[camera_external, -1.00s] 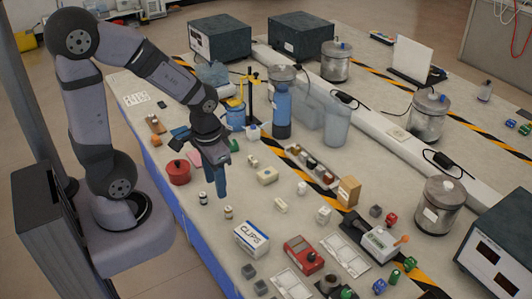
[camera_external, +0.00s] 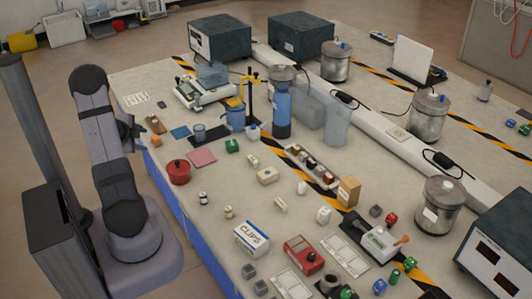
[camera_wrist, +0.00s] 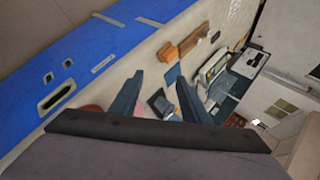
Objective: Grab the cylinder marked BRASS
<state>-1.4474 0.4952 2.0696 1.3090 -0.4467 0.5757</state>
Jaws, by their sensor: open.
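No label reading BRASS is legible in either view. Two small pale cylinders with labels stand on the near part of the table, one (camera_external: 203,198) right of the red pot (camera_external: 178,172), the other (camera_external: 228,212) further right; I cannot tell what they are marked. My gripper is at the table's left edge in the external view (camera_external: 136,130), partly behind my arm and well away from both cylinders. In the wrist view my gripper (camera_wrist: 157,88) is open, its two dark blue fingers apart with nothing held between them.
A balance (camera_external: 192,92), pink mat (camera_external: 202,157), blue bottle (camera_external: 281,112), CLIPS box (camera_external: 252,238) and red device (camera_external: 303,254) crowd the table. Metal canisters (camera_external: 429,113) stand further back. The wrist view shows a wooden block (camera_wrist: 184,42) and the blue table side (camera_wrist: 105,60).

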